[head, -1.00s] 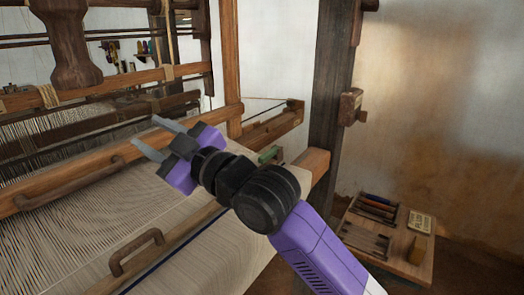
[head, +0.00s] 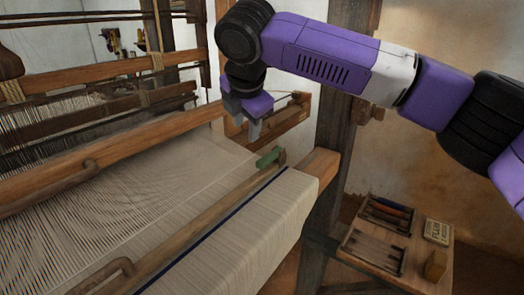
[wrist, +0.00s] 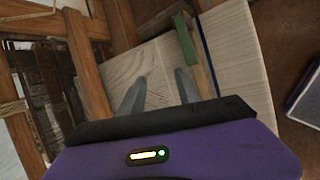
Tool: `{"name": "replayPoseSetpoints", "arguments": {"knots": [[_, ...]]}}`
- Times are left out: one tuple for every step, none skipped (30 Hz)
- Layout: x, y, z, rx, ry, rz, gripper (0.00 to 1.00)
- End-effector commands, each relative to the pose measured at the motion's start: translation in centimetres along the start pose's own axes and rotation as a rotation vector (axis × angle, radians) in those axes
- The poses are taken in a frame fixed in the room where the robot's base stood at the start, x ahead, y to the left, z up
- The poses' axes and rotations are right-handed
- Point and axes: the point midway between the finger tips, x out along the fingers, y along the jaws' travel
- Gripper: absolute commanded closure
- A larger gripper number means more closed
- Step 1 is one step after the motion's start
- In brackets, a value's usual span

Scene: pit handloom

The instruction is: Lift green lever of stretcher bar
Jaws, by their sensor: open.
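The green lever (head: 267,157) lies at the far right end of the wooden stretcher bar (head: 200,212), which runs across the pale cloth beside a dark blue stripe. My gripper (head: 246,130) points down, open and empty, above the cloth edge, a little up and left of the lever in the head view. In the wrist view, my gripper (wrist: 157,82) has its two grey fingers apart over the cloth. There the green lever (wrist: 184,36) is beyond and slightly right of the fingertips, not between them. The stretcher bar (wrist: 201,68) shows right of the right finger.
The loom's wooden beam (head: 115,160) with a handle crosses at left. A dark upright post (head: 338,125) stands right of the lever, with a beam end (head: 320,165) near it. A small side table (head: 405,285) with tool trays stands lower right.

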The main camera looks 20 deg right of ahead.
Motion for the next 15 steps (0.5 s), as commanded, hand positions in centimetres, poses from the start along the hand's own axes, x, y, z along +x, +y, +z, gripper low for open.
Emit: {"name": "replayPoseSetpoints", "arguments": {"knots": [[0.6,-1.5,0.3,-0.028,0.0,-0.063,0.6],[0.6,-2.2,0.4,-0.045,0.002,-0.094,0.6],[0.5,-3.0,0.6,-0.069,0.005,-0.128,0.6],[0.5,-3.5,0.7,-0.089,0.006,-0.15,0.6],[0.4,-4.0,0.7,-0.11,0.008,-0.169,0.6],[0.3,-4.5,0.7,-0.134,0.007,-0.19,0.6],[0.2,-4.7,0.8,-0.149,0.006,-0.199,0.6],[0.3,-4.8,0.9,-0.16,0.004,-0.204,0.6],[0.4,-4.9,0.9,-0.172,0.004,-0.206,0.6],[0.6,-4.9,0.9,-0.176,0.005,-0.205,0.6],[0.8,-4.9,0.9,-0.177,0.006,-0.205,0.6],[1.1,-5.0,0.9,-0.178,0.006,-0.205,0.6],[1.5,-5.1,0.9,-0.178,0.005,-0.205,0.6],[1.9,-5.1,0.9,-0.177,0.005,-0.205,0.6],[2.5,-5.2,0.9,-0.177,0.005,-0.204,0.6]]}}
